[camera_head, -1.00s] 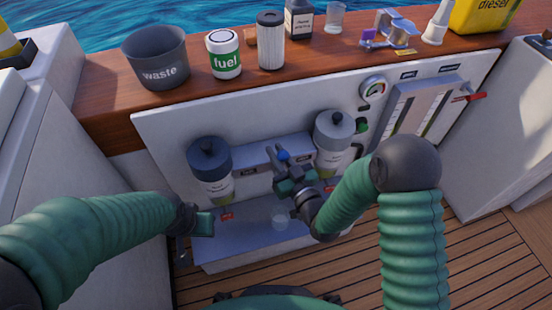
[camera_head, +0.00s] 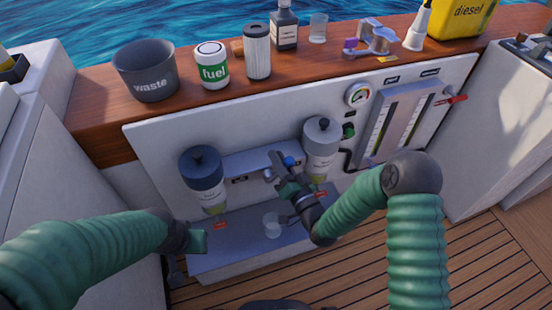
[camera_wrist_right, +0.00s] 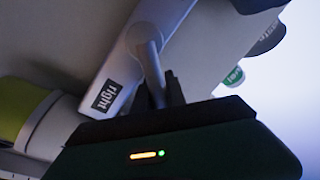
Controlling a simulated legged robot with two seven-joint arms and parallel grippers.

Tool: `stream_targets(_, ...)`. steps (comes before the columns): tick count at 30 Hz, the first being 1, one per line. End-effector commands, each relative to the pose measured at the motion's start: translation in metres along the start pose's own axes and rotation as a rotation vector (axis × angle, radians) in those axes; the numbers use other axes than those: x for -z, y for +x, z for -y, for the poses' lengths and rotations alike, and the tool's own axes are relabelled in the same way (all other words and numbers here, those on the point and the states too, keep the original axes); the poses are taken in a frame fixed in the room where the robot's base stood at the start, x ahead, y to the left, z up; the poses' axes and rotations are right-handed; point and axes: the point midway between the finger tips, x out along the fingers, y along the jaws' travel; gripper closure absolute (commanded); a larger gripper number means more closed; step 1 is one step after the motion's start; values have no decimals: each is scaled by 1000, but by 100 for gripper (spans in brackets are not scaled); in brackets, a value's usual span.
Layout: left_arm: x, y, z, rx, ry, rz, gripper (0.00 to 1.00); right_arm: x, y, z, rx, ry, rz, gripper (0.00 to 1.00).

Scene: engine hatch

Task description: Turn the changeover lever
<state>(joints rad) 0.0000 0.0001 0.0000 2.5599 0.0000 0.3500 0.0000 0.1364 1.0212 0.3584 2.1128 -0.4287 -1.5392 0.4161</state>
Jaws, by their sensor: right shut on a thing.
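The changeover lever has a blue ball knob (camera_head: 288,161) and sits on the grey bar (camera_head: 245,163) between the two fuel filters. My right gripper (camera_head: 281,175) is shut on the lever, just left of the right filter. In the right wrist view the silver lever rod (camera_wrist_right: 151,68) runs down between the dark fingers (camera_wrist_right: 162,95), by a label reading "right" (camera_wrist_right: 106,96). My left gripper (camera_head: 197,241) hangs below the left filter, apart from the lever; its jaw opening is unclear.
A clear cup (camera_head: 272,228) stands on the grey lower ledge (camera_head: 240,250).

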Motion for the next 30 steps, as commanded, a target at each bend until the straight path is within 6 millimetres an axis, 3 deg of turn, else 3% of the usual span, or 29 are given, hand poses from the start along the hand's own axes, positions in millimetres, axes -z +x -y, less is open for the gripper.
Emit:
stream_targets(14, 0, 0, 0, 0, 0, 0, 64, 5, 0, -4, -5, 13, -15, 100)
stream_targets(15, 0, 0, 0, 0, 0, 0, 64, 5, 0, -4, -5, 13, -15, 80)
stream_targets(19, 0, 0, 0, 0, 0, 0, 64, 5, 0, -4, -4, 12, -15, 63)
stream_targets(30, 0, 0, 0, 0, 0, 0, 64, 1, 0, -3, -5, 14, -5, 62)
